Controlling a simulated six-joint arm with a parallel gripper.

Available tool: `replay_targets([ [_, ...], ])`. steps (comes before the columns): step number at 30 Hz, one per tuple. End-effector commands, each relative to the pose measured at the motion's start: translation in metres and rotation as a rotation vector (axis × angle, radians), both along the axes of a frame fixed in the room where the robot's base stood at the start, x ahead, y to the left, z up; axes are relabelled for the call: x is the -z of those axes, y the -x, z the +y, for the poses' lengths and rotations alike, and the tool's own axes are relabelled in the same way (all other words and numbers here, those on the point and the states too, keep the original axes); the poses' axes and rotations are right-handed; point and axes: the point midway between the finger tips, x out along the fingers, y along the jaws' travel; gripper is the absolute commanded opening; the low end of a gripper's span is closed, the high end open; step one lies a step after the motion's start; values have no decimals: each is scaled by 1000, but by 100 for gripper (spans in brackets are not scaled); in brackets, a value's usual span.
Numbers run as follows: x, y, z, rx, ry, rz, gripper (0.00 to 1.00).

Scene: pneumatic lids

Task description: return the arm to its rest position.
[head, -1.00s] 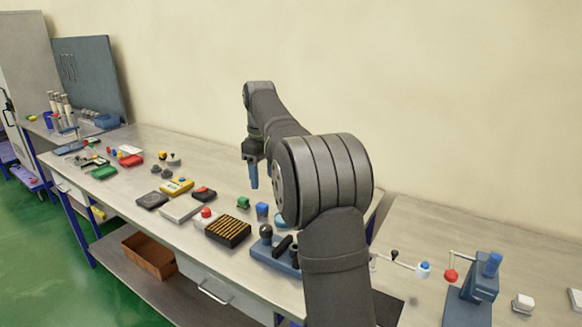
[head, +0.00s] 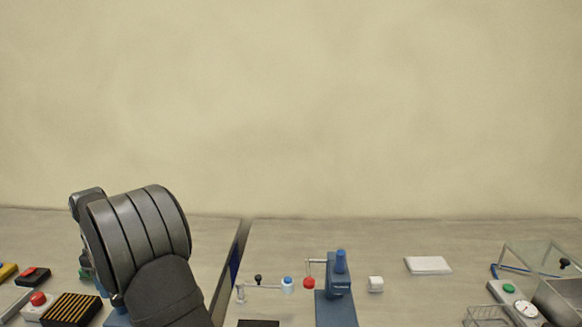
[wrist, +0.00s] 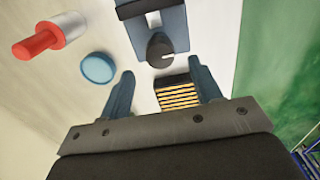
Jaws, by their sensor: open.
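My gripper (wrist: 161,72) shows in the wrist view with its two blue fingers spread apart and nothing between the fingertips. It hangs above the pale bench, and a black box with yellow slats (wrist: 178,94) shows below and beyond the fingers. In the head view now, only my thick grey arm links show at the lower left; my gripper is hidden or out of the picture there.
The wrist view shows a blue fixture with a black knob (wrist: 160,47), a round blue cap (wrist: 97,68) and a red-tipped cylinder (wrist: 40,42).

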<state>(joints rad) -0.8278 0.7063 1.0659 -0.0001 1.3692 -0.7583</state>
Motion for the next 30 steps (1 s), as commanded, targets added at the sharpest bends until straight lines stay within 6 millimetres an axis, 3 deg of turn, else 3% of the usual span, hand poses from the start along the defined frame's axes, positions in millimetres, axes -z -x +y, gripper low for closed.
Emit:
replay_targets([
  [6,33,0,0,0,1,1,58],
  [12,46,0,0,0,0,0,58],
  [24,44,0,0,1,0,0,58],
  [30,23,-1,1,0,-3,-3,58],
])
